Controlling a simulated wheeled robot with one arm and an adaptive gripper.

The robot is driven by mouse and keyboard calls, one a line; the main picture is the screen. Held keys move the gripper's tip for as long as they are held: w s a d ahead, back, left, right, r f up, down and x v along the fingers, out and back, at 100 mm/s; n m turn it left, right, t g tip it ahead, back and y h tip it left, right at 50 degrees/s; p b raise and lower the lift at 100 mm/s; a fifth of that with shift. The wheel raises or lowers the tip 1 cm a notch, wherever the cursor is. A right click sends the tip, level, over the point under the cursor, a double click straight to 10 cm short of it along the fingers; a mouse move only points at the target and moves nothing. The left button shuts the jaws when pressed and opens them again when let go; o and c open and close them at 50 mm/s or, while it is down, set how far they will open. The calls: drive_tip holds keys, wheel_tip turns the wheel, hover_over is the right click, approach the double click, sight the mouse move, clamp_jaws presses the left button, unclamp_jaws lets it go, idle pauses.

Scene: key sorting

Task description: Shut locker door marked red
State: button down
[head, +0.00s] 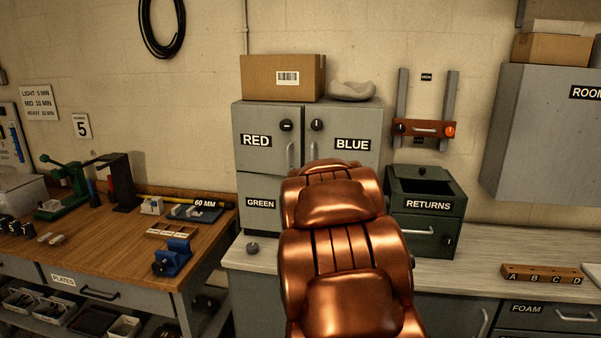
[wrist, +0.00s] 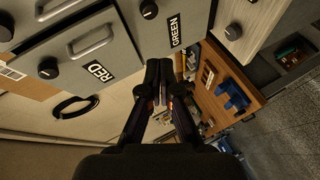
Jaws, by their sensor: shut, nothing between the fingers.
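The red-marked locker door (head: 255,122) is the grey upper left door, with a knob and a bar handle along its right side. In the head view it looks nearly flush with the locker front; I cannot tell whether a small gap remains. In the wrist view the red-marked door (wrist: 72,65) lies at upper left, turned, with its handle and label facing me. My gripper (wrist: 158,82) is shut and empty, below the green-marked door (wrist: 160,15) in the picture and right of the red door, apart from both. In the head view my copper arm hides it.
The blue-marked door (head: 362,122) is partly behind my arm. A cardboard box (head: 282,78) sits on the locker. The returns box (head: 428,208) stands right of it on the counter (head: 470,260). A wooden workbench (head: 110,245) with tools is at left.

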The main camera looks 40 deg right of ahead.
drive_tip(key=shift+d+r+n+t+y+p, duration=0.6)
drive_tip(key=shift+d+r+n+t+y, duration=0.65)
drive_tip(key=shift+d+n+t, duration=1.7)
drive_tip(key=w+d+p, duration=0.6)
drive_tip(key=w+d, duration=0.1)
drive_tip(key=w, duration=0.5)
drive_tip(key=shift+r+g, duration=0.2)
drive_tip(key=shift+g, duration=0.15)
drive_tip(key=shift+d+h, duration=0.15)
drive_tip(key=shift+h, duration=0.1)
